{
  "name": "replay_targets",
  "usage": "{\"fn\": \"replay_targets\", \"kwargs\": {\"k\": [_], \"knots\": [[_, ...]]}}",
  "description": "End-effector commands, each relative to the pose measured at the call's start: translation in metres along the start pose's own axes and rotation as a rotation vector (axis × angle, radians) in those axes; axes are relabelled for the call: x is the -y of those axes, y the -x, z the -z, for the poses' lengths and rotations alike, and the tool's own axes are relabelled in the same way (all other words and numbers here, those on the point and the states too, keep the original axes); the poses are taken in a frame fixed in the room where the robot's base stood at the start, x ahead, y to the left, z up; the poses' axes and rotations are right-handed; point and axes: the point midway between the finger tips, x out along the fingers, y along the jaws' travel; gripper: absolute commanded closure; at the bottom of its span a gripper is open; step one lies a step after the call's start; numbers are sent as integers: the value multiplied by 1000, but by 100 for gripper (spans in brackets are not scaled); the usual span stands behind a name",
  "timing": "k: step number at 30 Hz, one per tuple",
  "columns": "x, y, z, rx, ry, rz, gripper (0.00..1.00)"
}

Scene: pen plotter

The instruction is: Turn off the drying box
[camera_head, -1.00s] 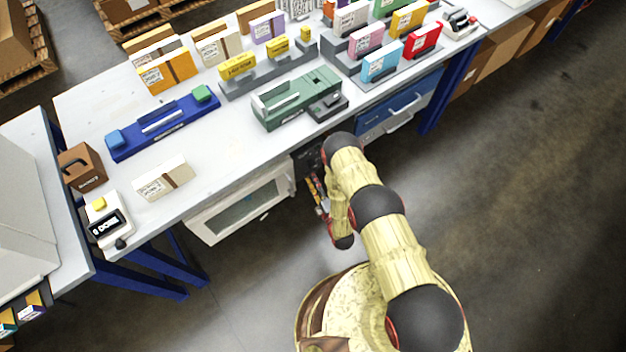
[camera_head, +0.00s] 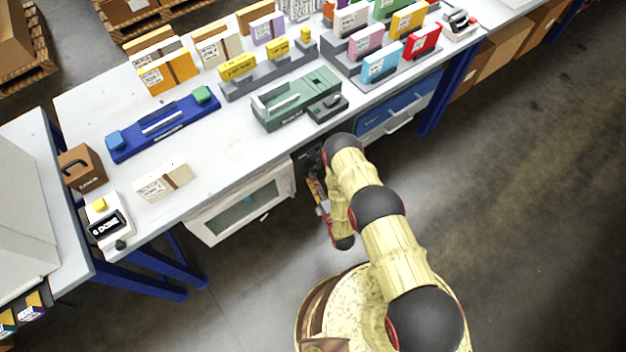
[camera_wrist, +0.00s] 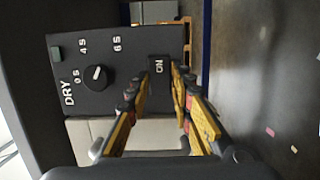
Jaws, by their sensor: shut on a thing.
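The drying box (camera_head: 240,207) hangs under the table's front edge, with a pale door and a small window. Its dark control panel (camera_wrist: 110,100) fills the left of the wrist view, sideways. The panel has "DRY" lettering, a round black dial (camera_wrist: 96,77) with a white pointer and time marks, and a switch marked "ON" (camera_wrist: 159,65). My gripper (camera_wrist: 160,76) is at the panel with its yellow fingers on either side of the ON switch, shut on it. In the head view my gripper (camera_head: 318,187) is beside the door, its fingertips partly hidden.
The white table (camera_head: 225,150) bears a green device (camera_head: 296,100), a blue device (camera_head: 162,127), a small carton (camera_head: 163,182) and several coloured boxes. A blue drawer (camera_head: 400,105) is right of the drying box. The floor on the right is clear.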

Motion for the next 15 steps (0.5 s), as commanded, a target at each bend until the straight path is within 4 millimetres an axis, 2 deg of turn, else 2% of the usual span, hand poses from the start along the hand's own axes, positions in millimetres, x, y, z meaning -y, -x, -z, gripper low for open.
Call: {"fn": "replay_targets", "kwargs": {"k": [15], "knots": [[0,-3,-12,-222,-1,-1,100]]}}
